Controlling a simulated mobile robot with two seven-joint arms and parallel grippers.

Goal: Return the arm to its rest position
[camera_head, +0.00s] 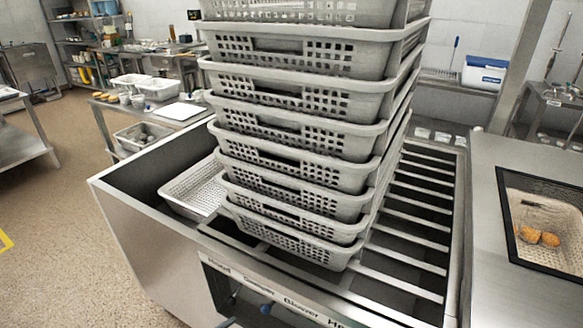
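Neither of my arms nor grippers shows in the head view, so I cannot see their position or whether they are open or shut. A tall stack of grey perforated baskets (295,146) fills the middle of the view. The stack stands on a metal counter with slatted rails (405,240), and its top is cut off by the upper edge of the picture.
A separate shallow perforated basket (192,190) sits left of the stack in the counter's recess. A steel unit at right holds a basin (545,232) with orange-brown pieces. Shelves and side tables stand behind. Open floor (50,210) lies at left.

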